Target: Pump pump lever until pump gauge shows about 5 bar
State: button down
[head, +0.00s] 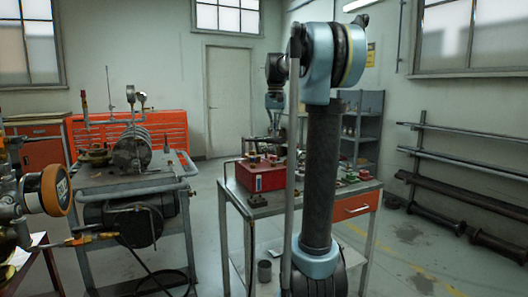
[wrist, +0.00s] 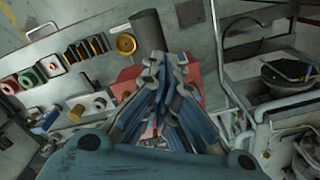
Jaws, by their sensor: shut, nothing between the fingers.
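A red box-shaped unit (head: 265,179), which looks like the pump, sits on the grey workbench (head: 243,205) in the head view. Red surfaces also show behind my fingers in the wrist view (wrist: 125,84). I cannot make out the pump lever or the pump gauge with certainty in either view. My gripper (wrist: 165,58) is shut and empty, its fingers close together at the tips. In the head view it hangs above the back of the bench, small and partly unclear. My fingers hide part of the red unit in the wrist view.
Rows of small fittings (wrist: 85,48) lie on the bench, with a dark cylinder (wrist: 147,28) near my fingertips. Another bench with a motor-like machine (head: 132,152) stands to the left. A pipe rack (head: 460,160) lines the right wall. Open floor lies between.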

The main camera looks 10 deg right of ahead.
notch_tip(320, 180, down, 10)
dwell(1.5)
notch_tip(320, 180, up, 11)
jog(key=shift+r, duration=0.15)
dwell(0.6)
dwell(1.6)
